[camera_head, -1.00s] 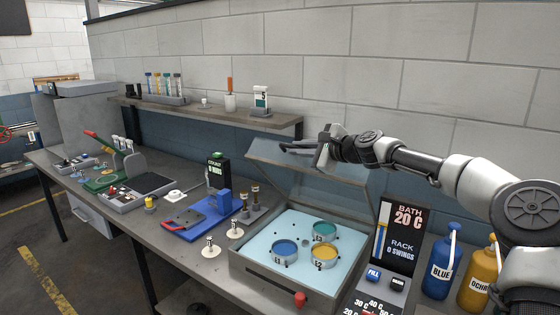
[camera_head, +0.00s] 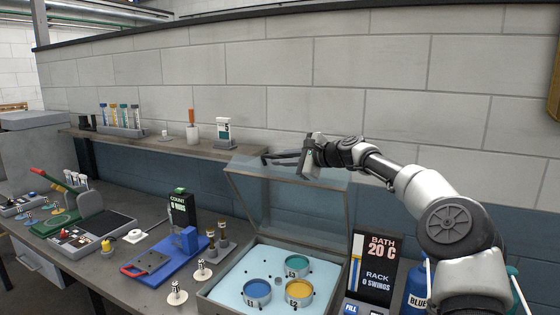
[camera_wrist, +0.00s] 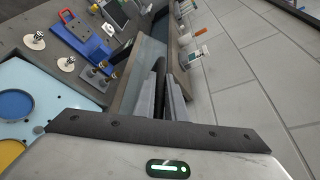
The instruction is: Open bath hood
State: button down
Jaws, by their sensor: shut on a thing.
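The bath hood (camera_head: 287,208) is a clear panel in a grey frame, raised steeply at the back of the bath (camera_head: 232,292). My gripper (camera_head: 285,157) is at the hood's top edge, shut on its dark handle bar. In the wrist view, my gripper (camera_wrist: 166,98) has the dark bar between its fingers, and the hood's grey frame (camera_wrist: 126,88) runs beside them. The bath below is uncovered, with blue, green and yellow round pots on a pale blue surface. The exact grip contact is partly hidden.
A bath display (camera_head: 376,262) reading 20 C stands right of the bath, with a blue bottle (camera_head: 416,290) partly behind my arm. A shelf (camera_head: 165,143) and brick wall (camera_head: 400,80) are behind. A blue tray (camera_head: 165,258) and small weights stand left.

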jog(key=c, duration=1.8)
grip_release()
jog(key=shift+d, duration=0.1)
